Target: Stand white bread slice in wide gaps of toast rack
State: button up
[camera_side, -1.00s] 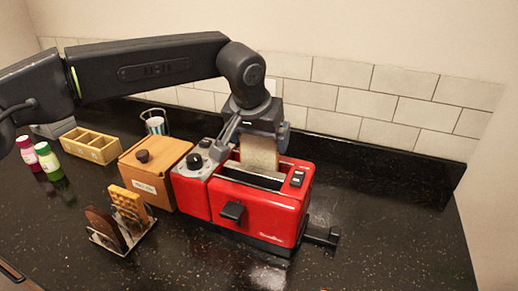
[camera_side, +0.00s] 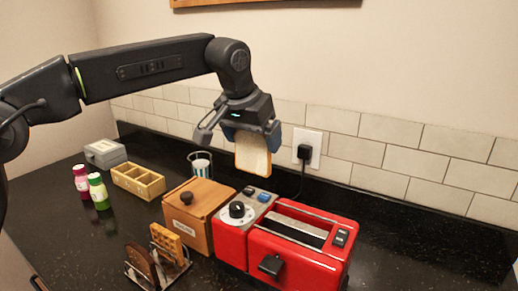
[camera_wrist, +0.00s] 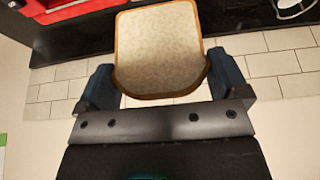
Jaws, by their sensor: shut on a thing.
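The white bread slice (camera_side: 253,156) has a brown crust and hangs upright from my gripper (camera_side: 252,133), above and behind the red toaster's control end. My gripper is shut on the slice's upper edge. In the wrist view the slice (camera_wrist: 158,45) sits between the two blue fingers of my gripper (camera_wrist: 160,88). The toast rack (camera_side: 160,271) is a metal wire rack at the front left of the counter. It holds a dark brown slice (camera_side: 140,262) and a waffle (camera_side: 171,244). The widths of its gaps are hard to tell here.
The red toaster (camera_side: 300,248) stands at the right, its slot empty-looking. A wooden bread box (camera_side: 200,212) stands between toaster and rack. A divided wooden tray (camera_side: 138,181), two bottles (camera_side: 90,187), a grey box (camera_side: 105,153) and a striped cup (camera_side: 201,165) stand farther back.

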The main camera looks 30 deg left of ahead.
jog(key=r, duration=0.3)
jog(key=shift+s+a+r, duration=0.2)
jog(key=shift+a+r, duration=0.05)
jog(key=shift+r, duration=0.05)
jog(key=s+a+y, duration=0.2)
jog(key=s+a, duration=1.1)
jog(key=s, duration=0.4)
jog(key=shift+s+f, duration=0.1)
jog(key=shift+f, duration=11.95)
jog(key=o, duration=0.4)
jog(key=shift+r, duration=0.15)
